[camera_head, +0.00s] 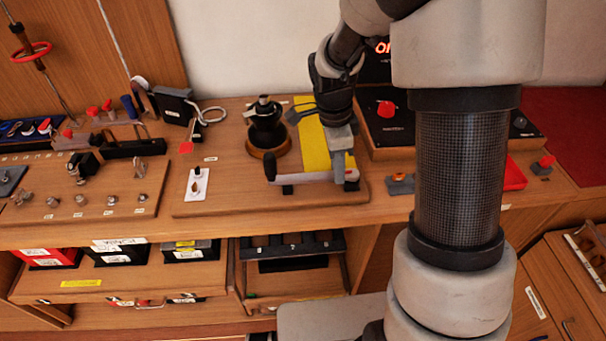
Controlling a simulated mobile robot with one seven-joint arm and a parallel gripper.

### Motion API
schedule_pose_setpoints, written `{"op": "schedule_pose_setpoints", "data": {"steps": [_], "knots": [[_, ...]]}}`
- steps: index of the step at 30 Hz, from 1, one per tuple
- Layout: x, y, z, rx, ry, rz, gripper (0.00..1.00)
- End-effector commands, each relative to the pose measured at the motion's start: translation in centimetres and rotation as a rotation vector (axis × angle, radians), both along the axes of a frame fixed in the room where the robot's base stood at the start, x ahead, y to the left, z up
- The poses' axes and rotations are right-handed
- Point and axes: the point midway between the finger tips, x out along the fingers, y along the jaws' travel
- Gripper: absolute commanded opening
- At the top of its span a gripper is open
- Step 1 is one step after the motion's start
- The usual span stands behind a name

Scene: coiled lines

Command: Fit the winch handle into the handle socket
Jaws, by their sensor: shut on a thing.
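A yellow strip (313,143) lies behind the handle. A black panel with a red button (386,109) stands behind right. Key rings (210,115) and mounted fittings crowd the left.

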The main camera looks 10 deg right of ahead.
Motion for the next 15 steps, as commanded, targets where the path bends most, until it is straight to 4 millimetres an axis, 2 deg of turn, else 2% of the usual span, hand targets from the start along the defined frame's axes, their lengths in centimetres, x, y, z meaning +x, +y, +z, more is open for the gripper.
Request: {"op": "schedule_pose_setpoints", "data": {"steps": [11, 15], "knots": [[0.05, 0.01, 0.29, 0.000, -0.001, 0.000, 0.00], [0.07, 0.03, 1.13, 0.001, -0.002, 0.000, 0.00]]}}
